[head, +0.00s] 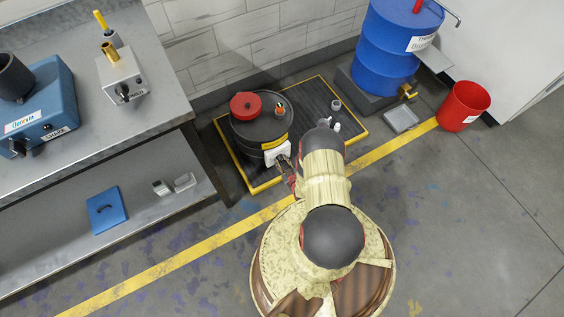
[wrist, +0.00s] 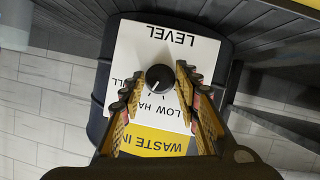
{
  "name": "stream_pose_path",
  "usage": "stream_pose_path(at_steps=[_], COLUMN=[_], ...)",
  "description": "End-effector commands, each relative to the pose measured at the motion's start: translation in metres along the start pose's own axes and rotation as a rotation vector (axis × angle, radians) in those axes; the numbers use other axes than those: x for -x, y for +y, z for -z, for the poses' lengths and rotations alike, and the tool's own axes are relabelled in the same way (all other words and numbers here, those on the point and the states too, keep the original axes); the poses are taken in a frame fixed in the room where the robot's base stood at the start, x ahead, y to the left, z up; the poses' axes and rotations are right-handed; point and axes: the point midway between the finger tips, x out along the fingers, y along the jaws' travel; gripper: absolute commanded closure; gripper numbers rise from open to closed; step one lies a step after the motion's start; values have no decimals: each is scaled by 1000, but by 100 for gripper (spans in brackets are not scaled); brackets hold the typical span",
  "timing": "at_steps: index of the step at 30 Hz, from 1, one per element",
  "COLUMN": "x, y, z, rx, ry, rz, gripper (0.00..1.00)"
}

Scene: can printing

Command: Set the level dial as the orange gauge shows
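The level dial (wrist: 160,78) is a black round knob on a white panel (wrist: 190,50) marked LEVEL, upside down in the wrist view. Its white pointer mark faces down and left. LOW, part of HALF and the end of another label show around it; my fingers hide the rest. The panel is on the side of a black drum (head: 250,128). My gripper (wrist: 158,88) is open, its fingers on either side of the knob, with gaps visible. In the head view my gripper (head: 288,166) is at the panel. A small orange piece, perhaps the gauge (head: 279,108), stands on the drum lid; its reading is too small to tell.
The drum stands on a dark yellow-edged platform (head: 318,92), with a red cap (head: 245,105) on top. A grey bench (head: 165,75) is at left. A blue drum (head: 385,55) and red bucket (head: 463,105) are at right. The floor at lower right is clear.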

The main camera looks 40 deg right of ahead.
Motion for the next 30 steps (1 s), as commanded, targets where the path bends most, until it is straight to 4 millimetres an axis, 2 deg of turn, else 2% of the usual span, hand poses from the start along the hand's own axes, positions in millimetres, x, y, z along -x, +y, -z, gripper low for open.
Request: stream_pose_path(at_steps=[15, 23, 30], x=[0, 0, 0], y=[0, 1, 3], z=[0, 0, 0], rx=[0, -23, -134], ry=[0, 0, -1], rz=[0, 9, 54], gripper=[99, 99, 99])
